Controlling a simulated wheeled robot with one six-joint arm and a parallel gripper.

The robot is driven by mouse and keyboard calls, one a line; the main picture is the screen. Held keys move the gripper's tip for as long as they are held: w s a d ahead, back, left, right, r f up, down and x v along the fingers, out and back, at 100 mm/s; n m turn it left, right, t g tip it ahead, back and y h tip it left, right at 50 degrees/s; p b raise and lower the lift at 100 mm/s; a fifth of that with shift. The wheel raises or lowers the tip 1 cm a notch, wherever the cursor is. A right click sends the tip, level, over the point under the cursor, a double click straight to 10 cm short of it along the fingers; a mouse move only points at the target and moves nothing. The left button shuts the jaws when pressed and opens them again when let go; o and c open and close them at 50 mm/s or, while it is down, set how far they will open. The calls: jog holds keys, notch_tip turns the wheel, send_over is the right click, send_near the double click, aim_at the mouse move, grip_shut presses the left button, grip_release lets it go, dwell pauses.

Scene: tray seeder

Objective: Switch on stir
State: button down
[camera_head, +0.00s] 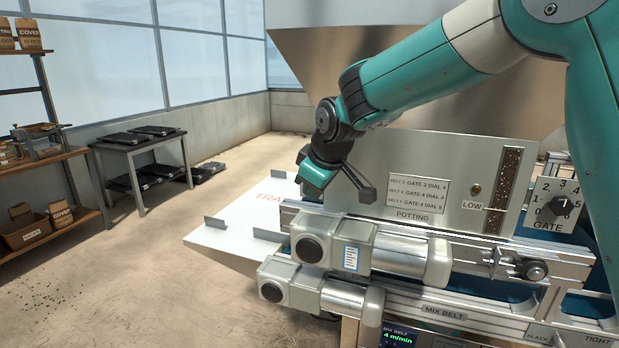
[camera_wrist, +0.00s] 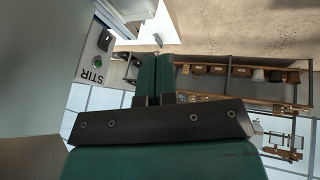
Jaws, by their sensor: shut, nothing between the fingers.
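The STIR panel (camera_wrist: 90,58) is a grey plate at the upper left of the wrist view, lettered "STIR". A round dark control with a green part (camera_wrist: 104,40) sits on it beside the lettering; its setting is too small to read. My gripper (camera_wrist: 155,60) is shut and empty, its two teal fingers side by side. In the wrist view the fingertips appear to the right of the panel, apart from the control. In the head view my gripper (camera_head: 314,178) is at the left end of the potting panel (camera_head: 410,150). The STIR control is not visible there.
A GATE dial (camera_head: 560,206) and a LOW level window (camera_head: 503,190) are at the right. Motors (camera_head: 310,248) and the mix belt (camera_head: 445,312) lie below my gripper. A white tray table (camera_head: 240,228) is at the left. Shelves (camera_head: 45,160) and a dark table (camera_head: 140,145) stand farther left.

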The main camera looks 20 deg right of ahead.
jog(key=w+d+t+h, duration=0.1)
jog(key=w, duration=0.5)
jog(key=shift+w+r+p, duration=0.2)
jog(key=shift+r+p, duration=0.1)
jog(key=shift+d, duration=0.1)
jog(key=p+x, duration=0.3)
jog(key=x, duration=0.6)
jog(key=shift+w+f+p, duration=0.25)
jog(key=shift+w+p, duration=0.05)
jog(key=shift+p, duration=0.05)
jog(key=shift+w+d+f+p, duration=0.1)
jog(key=shift+w+d+p, duration=0.7)
jog(key=shift+w, duration=0.25)
jog(key=shift+w+d+f, duration=0.2)
jog(key=shift+w+d, duration=0.15)
jog(key=shift+w, duration=0.2)
